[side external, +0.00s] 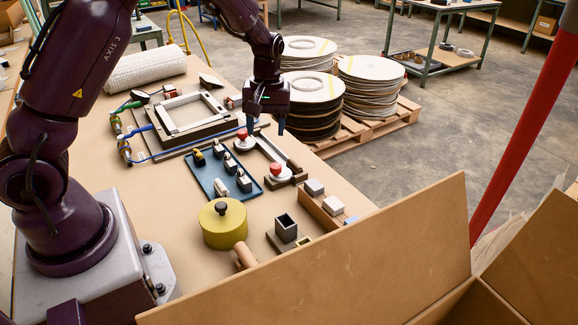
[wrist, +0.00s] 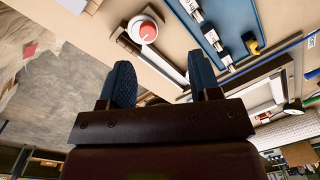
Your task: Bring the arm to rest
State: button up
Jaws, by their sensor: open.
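My gripper (side external: 266,131) is above the workbench, over the area between the white-framed press fixture (side external: 207,127) and the red-topped knobs. Its fingers are apart and nothing shows between them. In the wrist view my gripper (wrist: 163,85) has two blue fingertips spread wide, with part of a brown frame piece behind them. The fingers appear clear of the bench. My arm reaches from its base at the left across the bench to the gripper.
Red knobs (side external: 275,169) on white discs and a blue tray (side external: 207,178) of small blocks lie below my gripper. A yellow lidded pot (side external: 223,229) stands nearer. An open cardboard box (side external: 350,265) fills the front right. Stacked discs (side external: 312,95) stand on pallets behind.

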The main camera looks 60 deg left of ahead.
jog(key=s+d+r+m+t, duration=0.3)
jog(key=s+d+r+m, duration=0.2)
jog(key=s+r, duration=0.4)
jog(key=s+d+r+m+t, duration=0.3)
jog(key=s+d+r+m, duration=0.3)
jog(key=s+r, duration=0.4)
jog(key=shift+s+d+m, duration=0.3)
jog(key=shift+s+d, duration=0.25)
